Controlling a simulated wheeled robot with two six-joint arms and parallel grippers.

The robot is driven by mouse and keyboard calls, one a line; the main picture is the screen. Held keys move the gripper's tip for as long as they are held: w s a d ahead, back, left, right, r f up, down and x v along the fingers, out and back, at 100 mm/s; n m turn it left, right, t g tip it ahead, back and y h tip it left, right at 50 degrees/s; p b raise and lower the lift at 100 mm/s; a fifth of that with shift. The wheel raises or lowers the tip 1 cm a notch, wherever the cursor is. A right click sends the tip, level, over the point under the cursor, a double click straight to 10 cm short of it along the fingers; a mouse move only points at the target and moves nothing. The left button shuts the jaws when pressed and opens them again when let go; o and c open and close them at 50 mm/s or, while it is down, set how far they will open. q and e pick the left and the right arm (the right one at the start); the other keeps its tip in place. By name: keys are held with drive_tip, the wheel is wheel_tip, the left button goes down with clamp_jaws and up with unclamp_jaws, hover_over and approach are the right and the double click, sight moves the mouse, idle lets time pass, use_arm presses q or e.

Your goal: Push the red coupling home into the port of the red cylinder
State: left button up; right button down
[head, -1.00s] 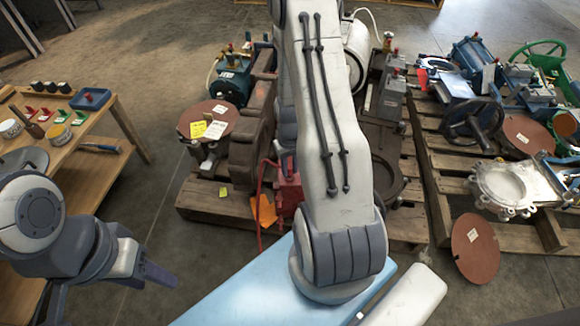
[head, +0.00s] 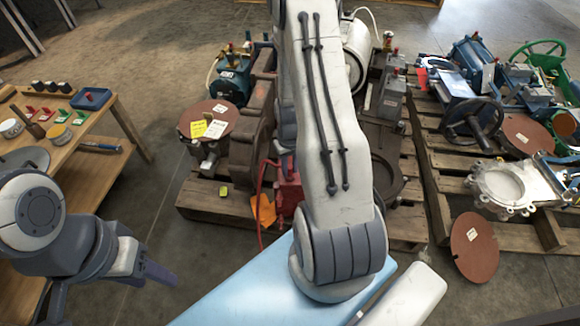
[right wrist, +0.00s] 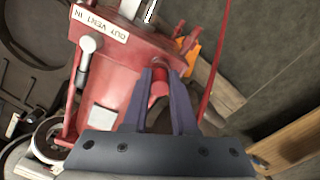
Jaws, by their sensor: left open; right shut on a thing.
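The red cylinder (head: 288,192) stands on the left pallet in the head view, partly hidden behind my right arm. In the right wrist view its red body (right wrist: 112,68) carries a label reading "OUT VENT IN" and a white-ended lever. My right gripper (right wrist: 160,80) is shut on the red coupling (right wrist: 159,76), which lies close against the red body. The fingers hide part of it, and I cannot tell how deep it sits in the port. In the head view the right fingers are hidden. My left gripper (head: 110,290) is open and empty at the lower left, beside the bench.
A red hose (head: 260,205) and an orange tag (head: 264,210) hang beside the cylinder. The hose (right wrist: 224,60) also curves through the right wrist view. A wooden bench (head: 90,165) stands left. A second pallet (head: 440,180) with valves stands right. Floor between bench and pallet is clear.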

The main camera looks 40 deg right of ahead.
drive_tip(key=shift+f+b, duration=0.35)
drive_tip(key=shift+f, duration=0.2)
drive_tip(key=c, duration=0.6)
unclamp_jaws()
wheel_tip(320, 180, up, 10)
drive_tip(key=p, duration=0.4)
drive_tip(key=shift+r+p, duration=0.25)
drive_tip(key=shift+p, duration=0.05)
